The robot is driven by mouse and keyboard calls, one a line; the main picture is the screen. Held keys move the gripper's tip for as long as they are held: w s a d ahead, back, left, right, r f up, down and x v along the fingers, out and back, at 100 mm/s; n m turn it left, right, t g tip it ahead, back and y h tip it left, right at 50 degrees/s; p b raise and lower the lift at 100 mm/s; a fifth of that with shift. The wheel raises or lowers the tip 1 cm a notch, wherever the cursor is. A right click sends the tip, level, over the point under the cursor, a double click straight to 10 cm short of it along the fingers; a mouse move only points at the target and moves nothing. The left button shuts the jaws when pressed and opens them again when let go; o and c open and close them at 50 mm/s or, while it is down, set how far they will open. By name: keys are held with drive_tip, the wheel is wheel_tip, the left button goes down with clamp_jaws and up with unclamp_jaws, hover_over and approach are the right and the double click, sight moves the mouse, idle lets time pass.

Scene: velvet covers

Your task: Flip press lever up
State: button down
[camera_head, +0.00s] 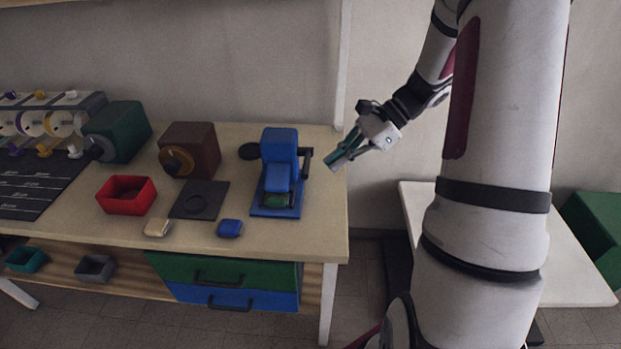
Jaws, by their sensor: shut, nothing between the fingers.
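A blue press (279,171) stands upright near the right end of the workbench. A dark lever (306,161) is on its right side, and a dark round part sticks out on its left. A green pad (277,200) lies low at the press's front. My gripper (332,164) is shut and empty, with teal fingers pointing down and left. It hangs just right of the lever, close to the bench's right edge. I cannot tell whether the fingertips touch the lever, but a small gap appears between them.
The workbench (290,236) also holds a red tray (127,195), a dark plate (199,200), a blue block (229,228), a beige block (158,228), a brown box (190,150) and a green box (121,131). A white post (342,60) rises behind the bench's right end. A white table (570,255) stands at right.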

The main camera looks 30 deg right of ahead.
drive_tip(key=w+d+f+m+t+y+b, duration=0.1)
drive_tip(key=d+f+m, duration=0.4)
drive_tip(key=f, duration=0.5)
drive_tip(key=shift+w+d+m+t+b, duration=0.3)
drive_tip(key=shift+w+d+t+b, duration=0.25)
drive_tip(key=shift+d+t, duration=0.45)
drive_tip(key=shift+d+f, duration=0.1)
drive_tip(key=x, duration=0.5)
drive_tip(key=p+x, duration=0.1)
drive_tip(key=x, duration=0.4)
drive_tip(key=shift+r, duration=0.2)
drive_tip(key=r, duration=0.2)
drive_tip(key=shift+w+r+p, duration=0.2)
drive_tip(key=shift+r+p, duration=0.1)
drive_tip(key=shift+p, duration=0.05)
drive_tip(key=shift+w+a+r, duration=0.2)
drive_tip(key=shift+a+r, duration=0.05)
drive_tip(key=shift+r, duration=0.25)
drive_tip(key=shift+r, duration=0.15)
drive_tip(key=shift+r+g, duration=0.25)
drive_tip(key=shift+g, duration=0.05)
